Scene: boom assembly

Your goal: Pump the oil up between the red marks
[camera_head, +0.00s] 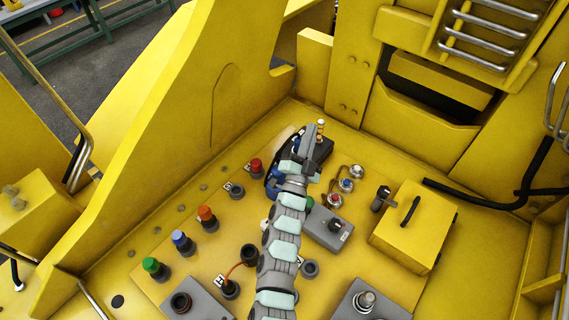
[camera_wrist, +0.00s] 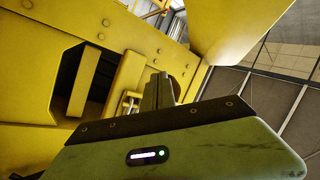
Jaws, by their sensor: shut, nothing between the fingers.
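My gripper (camera_head: 309,132) is over the far part of the yellow deck (camera_head: 222,207) in the head view, with its fingers together and nothing between them. It is beside a small brass-coloured upright part (camera_head: 320,126) that stands by a black block (camera_head: 323,150); I cannot tell whether they touch. The arm partly hides this block. In the wrist view the closed dark fingers (camera_wrist: 158,92) rise past the wrist housing in front of yellow bodywork. I cannot make out the oil, its level or the red marks in either view.
Red (camera_head: 256,165), orange (camera_head: 206,214), blue (camera_head: 182,238) and green (camera_head: 151,265) capped fittings line the left. A grey switch box (camera_head: 328,230) is close right of my arm. A yellow box (camera_head: 412,228) with a black handle stands farther right. High yellow walls enclose the deck.

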